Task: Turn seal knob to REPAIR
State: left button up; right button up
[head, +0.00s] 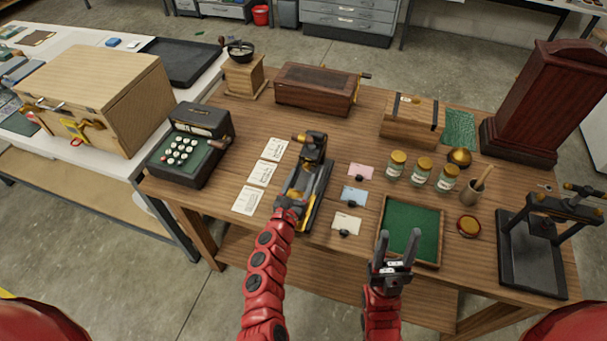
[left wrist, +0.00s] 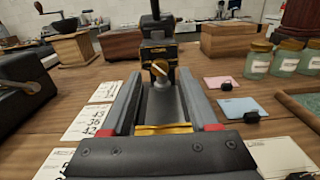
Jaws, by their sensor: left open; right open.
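A dark device (head: 315,142) with brass parts stands mid-table. In the left wrist view the device (left wrist: 158,30) is straight ahead, with a small brass knob (left wrist: 160,69) low on its front, its pointer tilted. I take this to be the seal knob; no REPAIR mark is legible. My left gripper (head: 311,174) reaches toward the device, open; in its wrist view the two grey fingers (left wrist: 159,78) lie either side of the knob's line of sight, and contact cannot be told. My right gripper (head: 394,246) is open and empty near the green-lined tray's front edge.
Number cards (head: 262,173) lie left of the device, beside a keyed machine (head: 190,145). Pink, blue and cream cards (head: 354,194) lie to the right, near jars (head: 422,171) and the green-lined tray (head: 384,222). A wooden box (head: 317,88) stands behind; a black press (head: 535,250) stands far right.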

pick_arm(q)
jog(key=shift+x, duration=1.05)
grip_shut()
